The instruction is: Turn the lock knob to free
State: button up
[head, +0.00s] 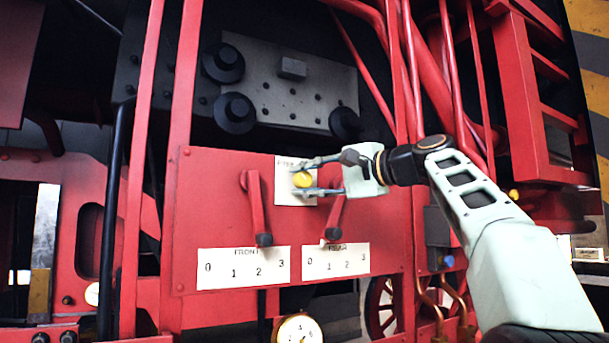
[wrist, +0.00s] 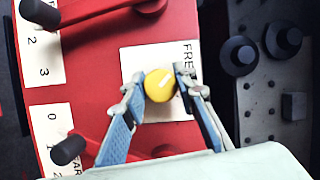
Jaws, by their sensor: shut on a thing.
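The yellow round lock knob (head: 302,179) sits on a white plate (head: 284,193) on the red panel. The knob also shows in the wrist view (wrist: 160,86), with a small pale mark on its face. Its exact pointing is hard to tell. Lettering that looks like "FREE" runs along the plate's edge, partly covered by a finger. My gripper (head: 308,178) comes in from the right, with one finger above and one below the knob. In the wrist view the fingertips (wrist: 161,84) close on the knob from both sides.
Two red levers, one on the left (head: 255,205) and one on the right (head: 335,215), flank the plate. The right one is close below my fingers. The FRONT (head: 243,268) and REAR (head: 336,261) scale plates lie below. A gauge (head: 298,330) is lower down. Red pipes run behind my arm.

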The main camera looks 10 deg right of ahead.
jog(key=shift+r, duration=0.15)
dwell(0.3)
jog(key=o, duration=1.2)
jog(key=shift+c, duration=0.2)
jog(key=shift+s+d, duration=0.1)
jog(key=v, duration=1.1)
jog(key=shift+s+d, duration=0.2)
jog(key=shift+s, duration=0.15)
jog(key=shift+a, duration=0.1)
